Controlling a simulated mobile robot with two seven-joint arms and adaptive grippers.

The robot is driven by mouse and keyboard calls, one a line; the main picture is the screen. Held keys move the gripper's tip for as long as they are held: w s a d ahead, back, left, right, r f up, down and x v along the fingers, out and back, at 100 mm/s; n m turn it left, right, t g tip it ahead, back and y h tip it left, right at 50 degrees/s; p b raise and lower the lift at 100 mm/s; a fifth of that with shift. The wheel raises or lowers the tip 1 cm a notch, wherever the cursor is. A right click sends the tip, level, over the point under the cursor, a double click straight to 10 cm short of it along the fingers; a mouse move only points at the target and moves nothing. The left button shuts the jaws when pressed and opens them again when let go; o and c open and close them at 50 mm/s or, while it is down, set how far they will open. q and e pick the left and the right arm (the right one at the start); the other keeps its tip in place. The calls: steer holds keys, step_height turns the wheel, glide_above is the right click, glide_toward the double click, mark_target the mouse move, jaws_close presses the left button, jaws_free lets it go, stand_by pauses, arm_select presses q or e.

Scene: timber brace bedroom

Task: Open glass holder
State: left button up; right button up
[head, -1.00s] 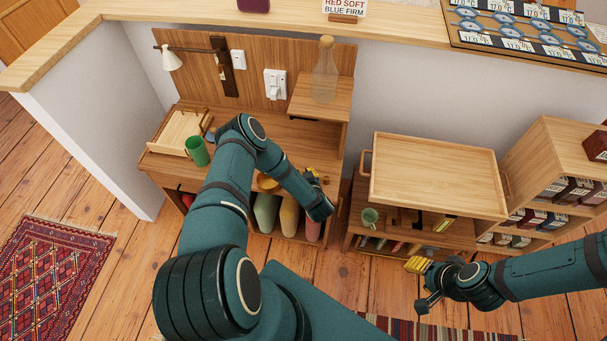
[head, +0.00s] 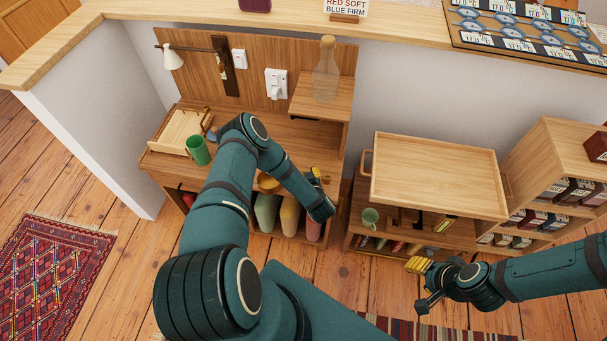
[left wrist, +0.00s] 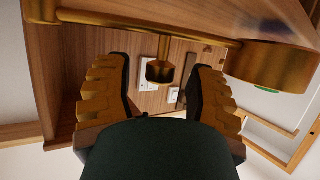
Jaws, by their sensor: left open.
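In the left wrist view, a brass rod runs under a wooden board, with a brass stem ending in a knob (left wrist: 160,72) and a round brass cup (left wrist: 272,66) at the right. These look like parts of the glass holder, but I cannot be sure. My left gripper (left wrist: 158,75) is open, one finger on each side of the knob with gaps visible. In the head view, my left gripper (head: 315,176) is at the front of the wooden desk, largely hidden by its own wrist. A round brass piece (head: 267,181) shows left of it. My right gripper (head: 414,284) is open and empty, low at right.
A green mug (head: 198,150) stands on the desk's left part, and a glass bottle (head: 325,72) on its raised shelf. A wooden tray (head: 436,176) tops the low shelf unit, with a pale green mug (head: 370,217) below. Open floor lies in front.

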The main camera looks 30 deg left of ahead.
arm_select(q)
steer(key=v, duration=1.1)
steer(key=shift+s+d+r, duration=0.2)
steer(key=shift+s+d, duration=0.05)
